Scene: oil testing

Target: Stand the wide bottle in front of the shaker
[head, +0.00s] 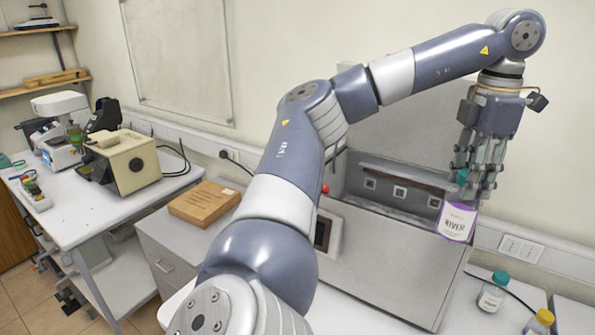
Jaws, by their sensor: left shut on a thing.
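My left gripper (474,185) is at the right of the head view, pointing down and shut on the wide bottle (456,222). The bottle has a white label with a purple edge and a teal cap, partly hidden by the fingers. It hangs about upright at the right front of a large grey box-shaped machine (390,262), which appears to be the shaker. I cannot tell the gap between bottle and machine. My left arm hides part of the machine's left side. My right gripper is not in view.
A teal-capped bottle (491,293) and a yellow-capped bottle (540,323) stand on the white bench at lower right. A beige instrument (131,163) stands on the left table. A wall socket (521,248) is behind.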

